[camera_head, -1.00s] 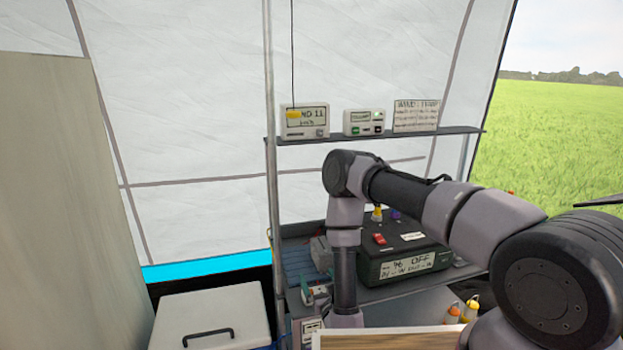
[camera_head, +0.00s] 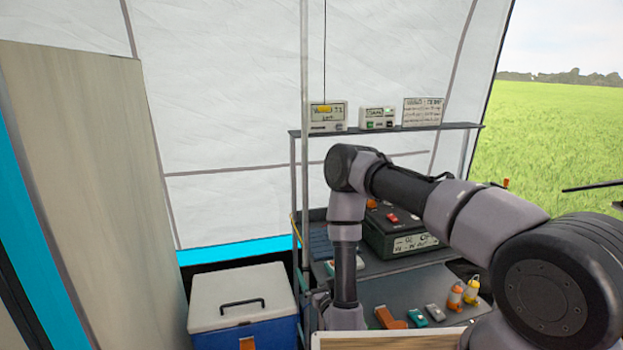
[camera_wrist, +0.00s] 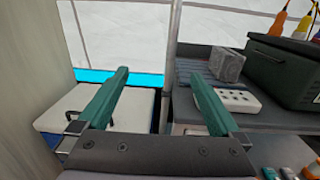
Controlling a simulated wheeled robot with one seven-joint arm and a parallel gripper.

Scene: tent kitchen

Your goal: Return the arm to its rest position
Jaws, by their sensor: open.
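My gripper (camera_wrist: 157,100) shows in the wrist view with its two green fingers spread wide apart and nothing between them. In that view it points toward the gap between the cooler and the shelf rack. In the head view my arm is bent, its forearm hanging down at the middle, and the gripper itself is hidden behind a wooden-edged panel at the bottom.
A blue cooler (camera_head: 246,330) with a white lid stands left of the rack. A dark green box (camera_head: 395,232), orange and yellow bottles (camera_head: 463,292) and small devices (camera_head: 434,312) sit on the rack. A tall board (camera_head: 95,190) stands at left. Upper shelf (camera_head: 390,130) holds small displays.

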